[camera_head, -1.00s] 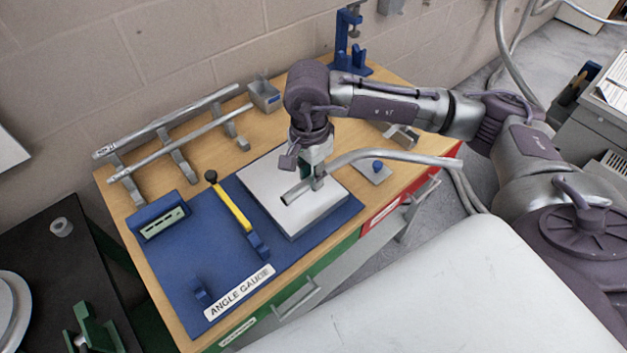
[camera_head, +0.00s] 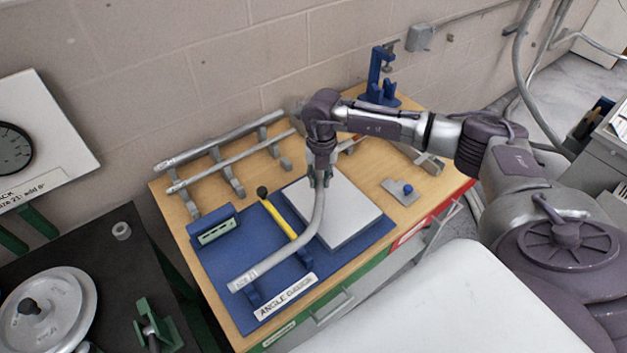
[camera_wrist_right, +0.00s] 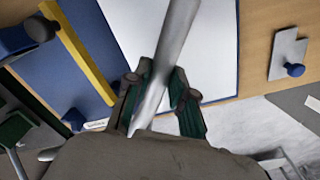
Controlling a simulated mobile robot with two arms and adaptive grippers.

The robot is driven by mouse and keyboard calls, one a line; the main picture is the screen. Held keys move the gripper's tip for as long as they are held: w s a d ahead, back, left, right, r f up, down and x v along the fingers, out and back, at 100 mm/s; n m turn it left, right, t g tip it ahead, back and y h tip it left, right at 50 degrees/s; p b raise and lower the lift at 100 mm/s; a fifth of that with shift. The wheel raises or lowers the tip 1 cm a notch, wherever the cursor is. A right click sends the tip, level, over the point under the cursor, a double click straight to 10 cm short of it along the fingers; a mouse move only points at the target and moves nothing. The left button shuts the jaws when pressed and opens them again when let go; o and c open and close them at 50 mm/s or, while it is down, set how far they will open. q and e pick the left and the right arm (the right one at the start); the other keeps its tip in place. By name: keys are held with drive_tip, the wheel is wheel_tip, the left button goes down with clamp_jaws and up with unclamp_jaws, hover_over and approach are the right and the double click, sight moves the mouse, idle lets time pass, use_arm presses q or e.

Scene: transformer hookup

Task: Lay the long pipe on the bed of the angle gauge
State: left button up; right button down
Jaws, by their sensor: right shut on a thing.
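The angle gauge is a blue base plate (camera_head: 222,262) on the bench, with a raised white plate (camera_head: 350,212), a yellow lever (camera_head: 278,219) and a slotted blue block (camera_head: 213,229). My right gripper (camera_head: 320,180) is shut on a long grey bent pipe (camera_head: 270,264), near one end, over the white plate. The pipe curves toward the lower left, its far end over the gauge's front-left part. I cannot tell whether it touches the gauge. In the right wrist view the pipe (camera_wrist_right: 180,35) runs between the green-padded fingers (camera_wrist_right: 162,98). My left gripper is not in view.
Two straight pipes (camera_head: 232,161) lie on grey supports at the back of the bench. A blue clamp stand (camera_head: 377,78) is at the back right. A small plate with a blue knob (camera_head: 407,189) lies right of the gauge. A dark table (camera_head: 135,262) is at left.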

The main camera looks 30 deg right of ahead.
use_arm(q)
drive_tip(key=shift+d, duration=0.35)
use_arm(e)
drive_tip(key=shift+d, duration=0.15)
drive_tip(key=shift+w, duration=0.1)
drive_tip(key=shift+f+b, duration=1.75)
drive_tip(key=shift+f, duration=0.3)
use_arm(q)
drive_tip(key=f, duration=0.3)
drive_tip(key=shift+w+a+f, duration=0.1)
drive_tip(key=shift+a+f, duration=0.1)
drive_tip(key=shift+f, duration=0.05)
